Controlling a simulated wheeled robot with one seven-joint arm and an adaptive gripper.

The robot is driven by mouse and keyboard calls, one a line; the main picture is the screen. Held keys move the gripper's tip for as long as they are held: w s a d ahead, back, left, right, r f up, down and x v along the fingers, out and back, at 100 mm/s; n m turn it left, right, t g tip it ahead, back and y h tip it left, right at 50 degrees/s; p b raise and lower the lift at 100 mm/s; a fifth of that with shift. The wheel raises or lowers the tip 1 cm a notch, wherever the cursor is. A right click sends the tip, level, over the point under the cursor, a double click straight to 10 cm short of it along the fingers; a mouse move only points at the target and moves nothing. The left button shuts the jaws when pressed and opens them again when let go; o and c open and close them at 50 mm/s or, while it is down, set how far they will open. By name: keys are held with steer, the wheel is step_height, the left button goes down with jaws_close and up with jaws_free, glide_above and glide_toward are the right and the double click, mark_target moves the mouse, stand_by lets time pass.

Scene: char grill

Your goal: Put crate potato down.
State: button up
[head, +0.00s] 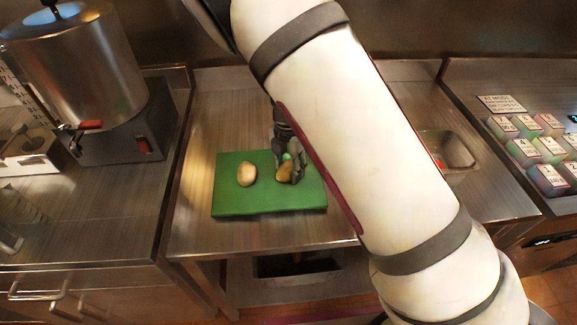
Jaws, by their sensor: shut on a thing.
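My gripper (291,164) is over the right part of the green cutting board (240,202). It is shut on a brown potato (284,173), which is at or just above the board; I cannot tell if it touches. Another, paler potato (246,174) lies on the board to the left, apart from my gripper. My arm hides part of the board's right side and the counter behind it.
A large metal pot (75,65) on a dark base stands on the left counter. A sink basin (447,150) is right of my arm. Numbered boxes (535,150) stand at the far right. The steel counter (205,125) left of the board is clear.

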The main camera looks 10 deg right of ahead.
steer(key=shift+f, duration=0.15)
steer(key=o, duration=1.2)
steer(key=shift+o, duration=0.2)
